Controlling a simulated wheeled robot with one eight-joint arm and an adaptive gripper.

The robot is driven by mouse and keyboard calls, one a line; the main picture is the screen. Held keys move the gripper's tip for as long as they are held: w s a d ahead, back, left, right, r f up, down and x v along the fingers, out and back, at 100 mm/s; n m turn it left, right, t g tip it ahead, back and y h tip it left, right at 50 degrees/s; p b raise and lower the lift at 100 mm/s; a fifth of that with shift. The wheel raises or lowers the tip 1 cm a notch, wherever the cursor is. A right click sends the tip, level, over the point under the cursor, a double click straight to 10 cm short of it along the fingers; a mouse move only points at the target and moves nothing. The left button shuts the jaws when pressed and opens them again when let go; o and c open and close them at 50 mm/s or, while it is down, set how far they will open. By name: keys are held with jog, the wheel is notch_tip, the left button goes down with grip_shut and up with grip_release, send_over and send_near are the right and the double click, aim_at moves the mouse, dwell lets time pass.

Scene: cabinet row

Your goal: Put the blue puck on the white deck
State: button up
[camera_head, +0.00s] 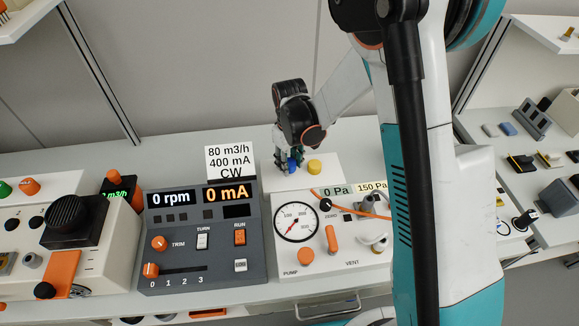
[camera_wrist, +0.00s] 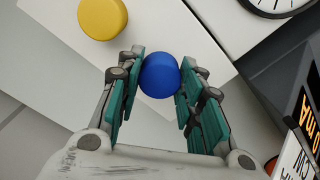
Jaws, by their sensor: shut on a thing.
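The blue puck (camera_head: 293,166) is between the fingers of my gripper (camera_head: 288,164), which is shut on it. In the wrist view the blue puck (camera_wrist: 160,75) sits at the fingertips, with a teal finger pad on each side of my gripper (camera_wrist: 160,84). The white deck (camera_head: 331,179) is a flat pale plate behind the gauge panel; it also shows in the wrist view (camera_wrist: 165,25). The held puck appears over the deck's left part. Whether it touches the deck, I cannot tell.
A yellow puck (camera_head: 314,167) stands on the deck, right of the blue one. The white gauge panel (camera_head: 348,262) is in front, with an orange cable (camera_head: 357,209). A dark control panel (camera_head: 205,248) and a label card (camera_head: 230,161) are to the left.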

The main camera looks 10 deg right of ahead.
jog(key=shift+f, duration=0.9)
jog(key=shift+f+b, duration=0.2)
jog(key=shift+b, duration=0.1)
jog(key=o, duration=1)
jog(key=shift+o, duration=0.2)
jog(key=shift+r, duration=0.1)
